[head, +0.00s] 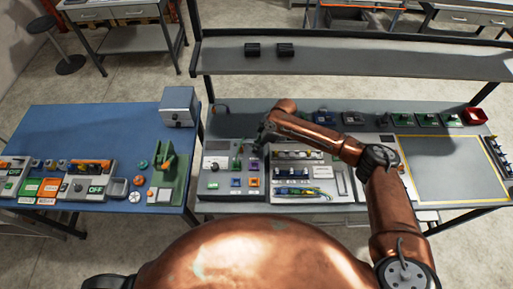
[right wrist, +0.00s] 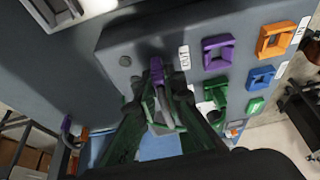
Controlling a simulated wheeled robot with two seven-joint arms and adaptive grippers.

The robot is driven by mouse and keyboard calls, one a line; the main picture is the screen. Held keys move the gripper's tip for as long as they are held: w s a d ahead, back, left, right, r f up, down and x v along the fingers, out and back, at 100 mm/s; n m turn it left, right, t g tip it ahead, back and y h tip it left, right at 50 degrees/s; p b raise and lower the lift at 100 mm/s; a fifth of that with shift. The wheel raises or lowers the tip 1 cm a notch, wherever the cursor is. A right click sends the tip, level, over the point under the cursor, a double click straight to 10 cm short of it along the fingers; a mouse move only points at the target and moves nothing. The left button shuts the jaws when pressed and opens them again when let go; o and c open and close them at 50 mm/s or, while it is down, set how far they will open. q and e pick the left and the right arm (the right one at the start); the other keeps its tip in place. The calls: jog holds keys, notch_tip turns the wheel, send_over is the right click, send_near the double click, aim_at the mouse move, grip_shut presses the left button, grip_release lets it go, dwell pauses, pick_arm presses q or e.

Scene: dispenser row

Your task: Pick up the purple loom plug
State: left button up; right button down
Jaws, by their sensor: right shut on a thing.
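The purple loom plug (right wrist: 157,70) shows in the right wrist view between the fingertips of my right gripper (right wrist: 158,88). The gripper is shut on it, above the grey panel (right wrist: 130,38); I cannot tell whether the plug touches the panel. A grey cable-like part runs back from the plug between the fingers. In the head view my right gripper (head: 260,141) is over the back of the grey panel (head: 212,187), and the plug cannot be made out there. My left gripper is not in view.
A blue table (head: 90,118) is at left. A yellow-edged grey area (head: 440,165) is clear.

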jog(key=shift+r, duration=0.4)
jog(key=s+r+b, duration=0.3)
jog(key=s+r, duration=0.8)
jog(key=s, duration=0.3)
jog(key=shift+r, duration=0.35)
jog(key=c, duration=2.6)
grip_release()
grip_shut()
